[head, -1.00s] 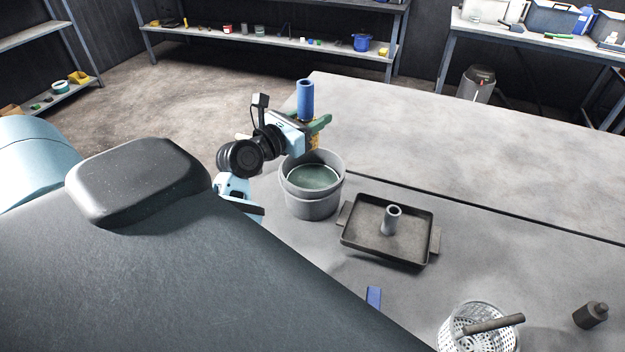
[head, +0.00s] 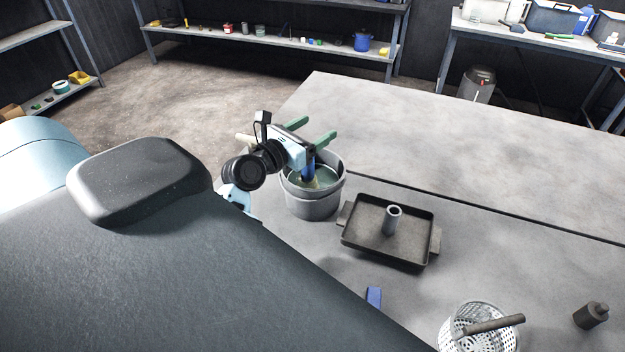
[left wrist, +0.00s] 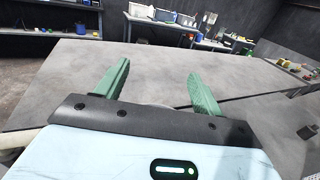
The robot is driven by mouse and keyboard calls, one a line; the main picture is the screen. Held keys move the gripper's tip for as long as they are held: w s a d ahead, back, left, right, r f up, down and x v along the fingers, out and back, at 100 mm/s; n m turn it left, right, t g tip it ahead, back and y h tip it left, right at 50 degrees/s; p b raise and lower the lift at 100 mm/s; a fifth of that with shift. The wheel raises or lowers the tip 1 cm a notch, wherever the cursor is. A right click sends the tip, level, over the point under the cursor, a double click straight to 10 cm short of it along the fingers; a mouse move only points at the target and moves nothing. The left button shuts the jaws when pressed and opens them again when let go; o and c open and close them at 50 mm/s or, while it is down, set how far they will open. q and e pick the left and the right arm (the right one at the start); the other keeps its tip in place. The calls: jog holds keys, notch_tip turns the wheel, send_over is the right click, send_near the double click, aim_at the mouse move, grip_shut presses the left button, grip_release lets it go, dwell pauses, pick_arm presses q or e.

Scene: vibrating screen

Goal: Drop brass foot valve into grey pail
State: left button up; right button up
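The grey pail (head: 313,203) stands upright on the table, with greenish liquid inside. The brass foot valve (head: 309,168), with a blue upper part and a yellowish lower end, is below my left gripper, inside the pail's opening. It is apart from the fingers, and its lower end is partly hidden. My left gripper (head: 311,130) is open above the pail, its green fingers spread. In the left wrist view the fingers (left wrist: 157,90) are apart with nothing between them. My right gripper is not in view.
A dark tray (head: 372,248) with an upright grey tube (head: 392,220) is right of the pail. A white perforated basket (head: 478,335) holding a dark rod, a dark bottle-like piece (head: 591,315) and a blue piece (head: 373,297) are nearer. The far table is clear.

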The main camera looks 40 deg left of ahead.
pick_arm(q)
jog(key=shift+f, duration=0.1)
jog(key=shift+s, duration=0.45)
jog(key=s, duration=0.7)
jog(key=shift+a, duration=0.3)
